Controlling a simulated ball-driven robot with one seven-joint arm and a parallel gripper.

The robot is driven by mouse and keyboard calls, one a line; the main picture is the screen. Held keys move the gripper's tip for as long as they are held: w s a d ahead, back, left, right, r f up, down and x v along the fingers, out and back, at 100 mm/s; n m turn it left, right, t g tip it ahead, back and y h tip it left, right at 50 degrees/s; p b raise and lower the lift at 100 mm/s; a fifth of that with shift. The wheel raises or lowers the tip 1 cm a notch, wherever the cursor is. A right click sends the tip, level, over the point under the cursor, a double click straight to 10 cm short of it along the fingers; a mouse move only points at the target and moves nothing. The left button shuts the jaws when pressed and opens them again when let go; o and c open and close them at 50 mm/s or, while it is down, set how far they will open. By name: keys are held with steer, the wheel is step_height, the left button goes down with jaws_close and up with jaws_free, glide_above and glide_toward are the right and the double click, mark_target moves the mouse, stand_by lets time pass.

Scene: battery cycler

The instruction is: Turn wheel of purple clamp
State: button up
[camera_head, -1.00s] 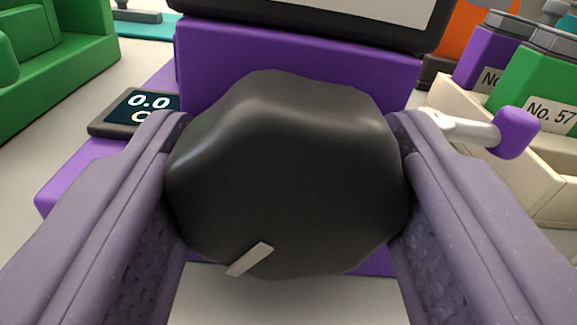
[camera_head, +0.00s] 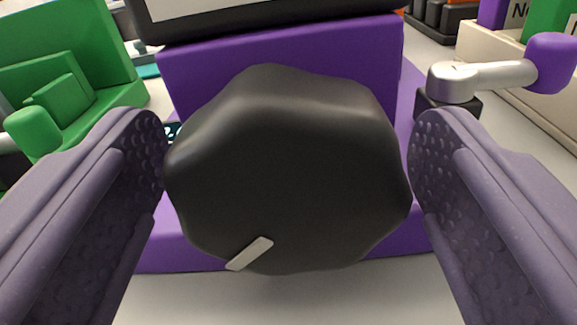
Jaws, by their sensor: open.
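The black lobed wheel (camera_head: 288,165) fills the middle of the view, with a pale marker bar (camera_head: 249,254) at its lower left. Behind it is the purple clamp (camera_head: 285,60). A grey lever with a purple knob (camera_head: 551,62) stands at the clamp's right. My gripper (camera_head: 288,165) is open, with one finger on each side of the wheel. A narrow gap shows between the right finger and the wheel; the left fingertip is very close to the wheel's edge, and I cannot tell if it touches. The wheel hides the middle of the clamp.
A green clamp (camera_head: 75,70) with a green knob (camera_head: 33,130) stands at the left. Cream bins (camera_head: 485,50) with purple and green items are at the upper right. A display (camera_head: 172,131) is mostly hidden behind the left finger. Bare pale surface shows below the wheel.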

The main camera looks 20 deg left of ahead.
steer(key=p+v, duration=0.2)
steer(key=v, duration=0.5)
steer(key=shift+s+d, duration=0.15)
steer(key=shift+s, duration=0.25)
stand_by(0.7)
